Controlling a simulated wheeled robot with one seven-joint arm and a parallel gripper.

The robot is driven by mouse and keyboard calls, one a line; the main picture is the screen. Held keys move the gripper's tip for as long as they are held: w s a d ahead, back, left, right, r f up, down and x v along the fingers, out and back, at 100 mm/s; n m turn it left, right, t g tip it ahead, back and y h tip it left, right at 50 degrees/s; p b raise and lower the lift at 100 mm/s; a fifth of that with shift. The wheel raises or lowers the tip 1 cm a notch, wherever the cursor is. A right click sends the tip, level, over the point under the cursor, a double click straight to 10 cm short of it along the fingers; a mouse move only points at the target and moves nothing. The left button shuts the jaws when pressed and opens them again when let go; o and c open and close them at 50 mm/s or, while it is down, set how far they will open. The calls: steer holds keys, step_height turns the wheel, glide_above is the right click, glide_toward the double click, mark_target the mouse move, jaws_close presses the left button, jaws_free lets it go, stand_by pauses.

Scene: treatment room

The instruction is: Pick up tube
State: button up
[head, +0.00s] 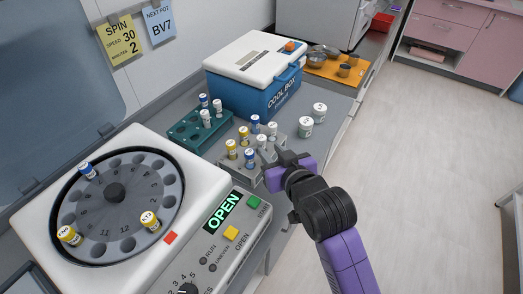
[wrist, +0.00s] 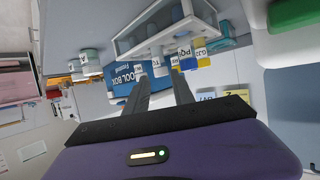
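A grey rack (head: 262,176) holds several tubes with yellow, blue and white caps, such as a yellow-capped tube (head: 231,149) and a blue-capped tube (head: 255,121). My gripper (head: 282,166) is at the rack's right side, close to its near right tubes, and partly hides that end. In the wrist view the picture is turned over; the rack (wrist: 150,42) and its labelled tubes (wrist: 183,55) lie beyond my fingers. My gripper's two fingers (wrist: 160,74) are apart. A white-labelled tube (wrist: 158,67) shows between them in the picture; I see no grip on it.
A teal rack (head: 183,131) with several tubes stands behind. A blue cool box (head: 245,90) is at the back, and two white-lidded pots (head: 306,126) stand to the right. An open centrifuge (head: 200,190) with three tubes fills the left.

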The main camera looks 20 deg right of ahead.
mark_target(263, 143)
steer(key=shift+p+x, duration=0.55)
steer(key=shift+x, duration=2.5)
steer(key=shift+r, duration=0.2)
jaws_close()
